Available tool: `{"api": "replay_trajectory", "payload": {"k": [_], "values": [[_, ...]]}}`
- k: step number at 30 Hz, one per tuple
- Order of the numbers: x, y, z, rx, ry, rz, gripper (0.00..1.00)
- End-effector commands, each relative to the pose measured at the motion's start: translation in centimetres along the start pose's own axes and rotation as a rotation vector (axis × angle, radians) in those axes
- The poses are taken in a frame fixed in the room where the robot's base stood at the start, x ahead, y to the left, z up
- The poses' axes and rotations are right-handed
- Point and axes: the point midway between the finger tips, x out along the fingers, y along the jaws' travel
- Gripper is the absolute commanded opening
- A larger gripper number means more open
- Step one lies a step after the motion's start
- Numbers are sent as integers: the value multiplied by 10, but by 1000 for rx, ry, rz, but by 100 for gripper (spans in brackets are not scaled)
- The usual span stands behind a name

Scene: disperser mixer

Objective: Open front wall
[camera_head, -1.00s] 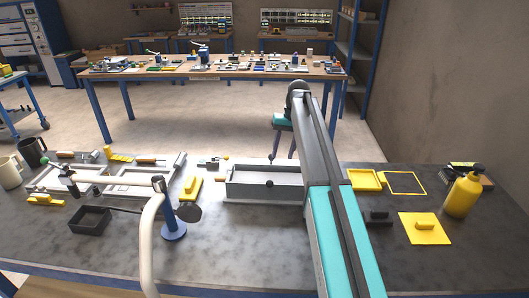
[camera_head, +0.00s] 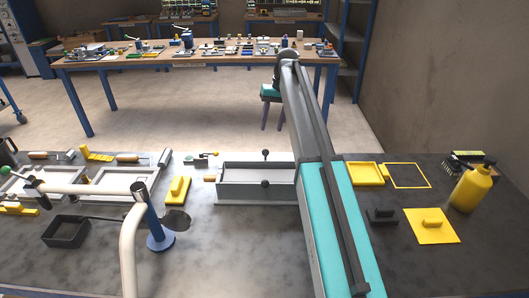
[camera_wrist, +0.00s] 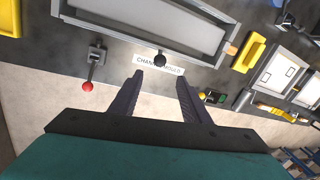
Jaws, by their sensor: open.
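A grey rectangular box (camera_head: 256,194) stands on the bench in the head view, its walls upright. One black knob (camera_head: 264,183) is on its near wall and another (camera_head: 265,153) stands at its far wall. In the wrist view the box (camera_wrist: 140,31) is at the top, with a black knob (camera_wrist: 160,60) above a partly readable white label. My gripper (camera_wrist: 158,78) is open and empty, its dark fingers apart below the knob in the picture, with no contact visible. In the head view my gripper (camera_head: 274,128) hangs beyond the box's far side.
A red-knobbed lever (camera_wrist: 88,87) stands beside the box in the wrist view. A small green-and-black item (camera_wrist: 210,97) lies near the right finger in the picture. A yellow block (camera_head: 178,189) and a blue post (camera_head: 157,232) stand left of the box. Bare floor lies beyond the bench.

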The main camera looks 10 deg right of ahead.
Motion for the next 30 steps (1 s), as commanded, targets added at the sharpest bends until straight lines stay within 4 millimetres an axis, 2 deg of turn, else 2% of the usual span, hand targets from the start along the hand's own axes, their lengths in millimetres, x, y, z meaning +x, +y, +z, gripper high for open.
{"api": "replay_trajectory", "payload": {"k": [11, 30], "values": [[13, 0, 1, 0, -2, 0, 43], [87, 0, 1, 0, -2, 0, 43]]}}
